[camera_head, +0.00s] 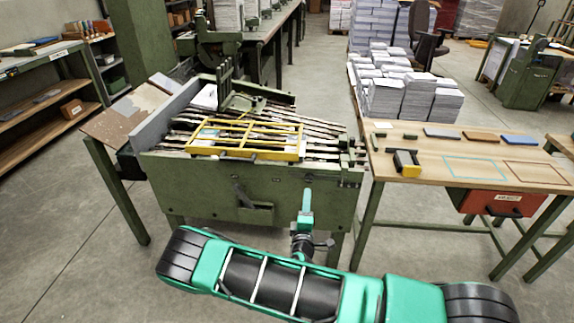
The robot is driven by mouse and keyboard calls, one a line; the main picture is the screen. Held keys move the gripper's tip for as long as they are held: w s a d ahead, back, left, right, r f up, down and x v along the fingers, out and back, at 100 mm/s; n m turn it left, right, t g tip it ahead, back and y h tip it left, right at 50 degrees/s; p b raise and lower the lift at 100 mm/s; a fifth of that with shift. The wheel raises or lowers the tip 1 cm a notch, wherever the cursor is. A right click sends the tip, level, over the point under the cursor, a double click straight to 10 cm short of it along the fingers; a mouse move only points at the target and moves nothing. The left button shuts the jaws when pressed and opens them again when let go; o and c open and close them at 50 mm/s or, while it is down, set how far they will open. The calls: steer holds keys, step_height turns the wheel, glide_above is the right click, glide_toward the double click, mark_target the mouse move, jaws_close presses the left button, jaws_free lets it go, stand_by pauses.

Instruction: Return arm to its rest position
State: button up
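My arm shows at the lower middle as a slim teal link (306,205) above a dark joint (302,244). It stands in front of the green gathering machine (165,172), overlapping its front panel in the picture. I cannot tell whether it touches the panel. My wide teal and black body parts cross the bottom of the view. No gripper fingers can be made out clearly, and nothing is visibly held. A yellow frame (246,153) lies on the rods on top of the machine.
A wooden table (430,160) at the right holds a yellow-and-black tool (405,163) and flat blocks. A red drawer box (492,203) hangs below it. Paper stacks (416,97) stand behind. A slanted board (112,126) and shelves (35,100) are left. Floor is clear at lower left.

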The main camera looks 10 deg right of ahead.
steer(key=shift+d, duration=0.1)
steer(key=s+d+r+m+g+h, duration=0.2)
steer(key=d+r+m+g+h, duration=0.25)
steer(key=d, duration=0.35)
steer(key=s+d+r+m+g+h, duration=0.1)
steer(key=d+r+m+g+h, duration=0.25)
steer(key=d+m, duration=0.35)
steer(key=s+d+r+m+g+y, duration=0.2)
steer(key=s+d+r+m+g, duration=0.35)
steer(key=s+d+g, duration=0.4)
steer(key=s+a+r+m+y, duration=0.1)
steer(key=s+r+y, duration=0.5)
steer(key=s, duration=0.7)
steer(key=s+a+r+m+y, duration=0.2)
steer(key=s+r+y, duration=0.3)
steer(key=s, duration=0.9)
step_height(320, 180, up, 4)
steer(key=shift+a+f+m+y, duration=0.2)
steer(key=shift+a+m+y, duration=0.15)
steer(key=shift+a, duration=0.55)
